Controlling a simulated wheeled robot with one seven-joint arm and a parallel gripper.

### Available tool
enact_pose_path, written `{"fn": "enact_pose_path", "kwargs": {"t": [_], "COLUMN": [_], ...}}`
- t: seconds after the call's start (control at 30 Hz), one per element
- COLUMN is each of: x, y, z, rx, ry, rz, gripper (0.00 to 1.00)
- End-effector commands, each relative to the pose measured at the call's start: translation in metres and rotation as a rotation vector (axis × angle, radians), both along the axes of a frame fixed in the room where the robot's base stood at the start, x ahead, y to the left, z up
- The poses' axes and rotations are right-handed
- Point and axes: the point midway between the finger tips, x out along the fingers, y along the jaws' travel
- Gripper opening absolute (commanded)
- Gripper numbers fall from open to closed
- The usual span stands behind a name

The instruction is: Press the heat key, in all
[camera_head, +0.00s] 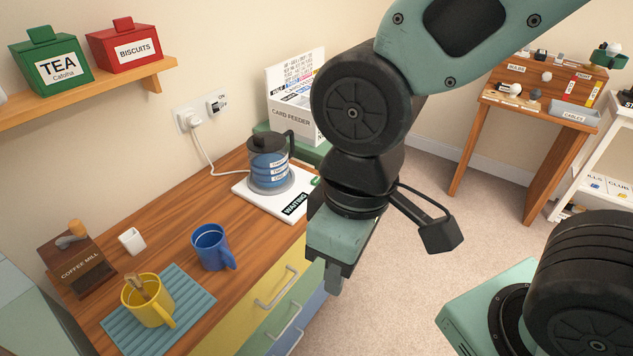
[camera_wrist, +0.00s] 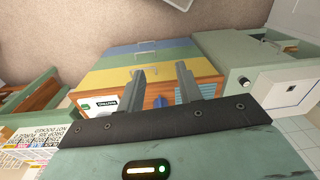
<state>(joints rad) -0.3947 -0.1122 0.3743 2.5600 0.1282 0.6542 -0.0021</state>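A kettle (camera_head: 268,165) with a dark lid and blue bands stands on a white base (camera_head: 250,198) on the wooden counter. The base has a black plate reading "WAITING" (camera_head: 296,203) and a small green key (camera_head: 315,181) at its right edge, partly beside my arm. In the wrist view the "WAITING" plate (camera_wrist: 107,105) and green key (camera_wrist: 85,107) show left of the fingers. I cannot read a label on the key. My gripper (camera_head: 334,283) points down beyond the counter's front edge, apart from the base. Its fingers (camera_wrist: 159,70) are spread and empty.
A card feeder (camera_head: 291,113) stands behind the kettle. Drawer handles (camera_head: 276,288) project below.

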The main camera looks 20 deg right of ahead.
Motion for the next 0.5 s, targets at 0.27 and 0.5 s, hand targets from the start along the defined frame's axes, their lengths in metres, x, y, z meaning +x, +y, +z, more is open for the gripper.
{"fn": "enact_pose_path", "kwargs": {"t": [0.27, 0.5], "x": [0.0000, 0.0000], "y": [0.0000, 0.0000], "z": [0.0000, 0.0000], "rx": [0.000, 0.000], "ry": [0.000, 0.000], "rz": [0.000, 0.000], "gripper": [0.00, 0.00]}}
